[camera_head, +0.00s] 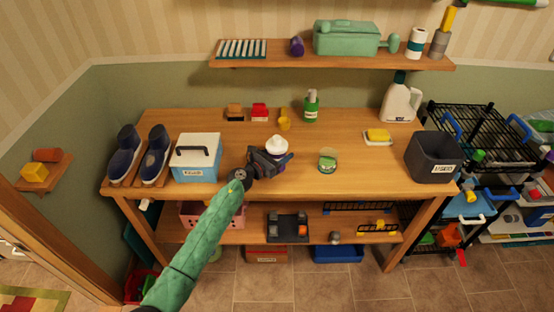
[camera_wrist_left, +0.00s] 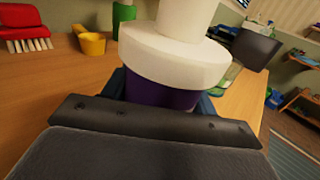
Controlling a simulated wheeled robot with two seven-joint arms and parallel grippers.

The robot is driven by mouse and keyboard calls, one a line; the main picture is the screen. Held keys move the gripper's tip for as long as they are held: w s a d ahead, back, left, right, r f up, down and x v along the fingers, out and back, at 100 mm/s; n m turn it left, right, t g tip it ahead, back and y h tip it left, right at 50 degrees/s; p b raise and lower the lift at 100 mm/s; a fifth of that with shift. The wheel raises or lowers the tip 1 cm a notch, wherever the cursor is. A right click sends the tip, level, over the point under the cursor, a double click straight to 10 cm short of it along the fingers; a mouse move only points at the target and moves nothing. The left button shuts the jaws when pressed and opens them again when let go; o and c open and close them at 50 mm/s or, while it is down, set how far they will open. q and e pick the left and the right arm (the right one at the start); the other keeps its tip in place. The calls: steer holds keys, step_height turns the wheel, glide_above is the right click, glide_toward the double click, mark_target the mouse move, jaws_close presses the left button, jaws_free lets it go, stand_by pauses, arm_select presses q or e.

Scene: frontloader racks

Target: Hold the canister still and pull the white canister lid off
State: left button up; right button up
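The canister has a dark purple body (camera_wrist_left: 160,92) and a wide white lid (camera_wrist_left: 172,55) with a narrower white knob on top. The lid sits on the body. In the head view the white lid (camera_head: 277,146) shows above my left gripper (camera_head: 268,163), near the front middle of the workbench. My left gripper reaches the canister from the front, with dark fingers on both sides of the body, below the lid. Whether the fingers press on it cannot be seen. The body is mostly hidden by the gripper in the head view. My right gripper is not in view.
On the workbench (camera_head: 330,180), a blue box with a white lid (camera_head: 197,158) and dark shoes (camera_head: 140,155) stand left. A yellow scoop (camera_head: 284,122) and green bottle (camera_head: 311,106) stand behind.

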arm_select(q)
steer(key=c, duration=0.6)
steer(key=shift+f, duration=0.1)
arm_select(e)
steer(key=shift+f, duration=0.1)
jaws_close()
arm_select(q)
steer(key=shift+s+f, duration=0.15)
steer(key=shift+f, duration=0.05)
stand_by(1.1)
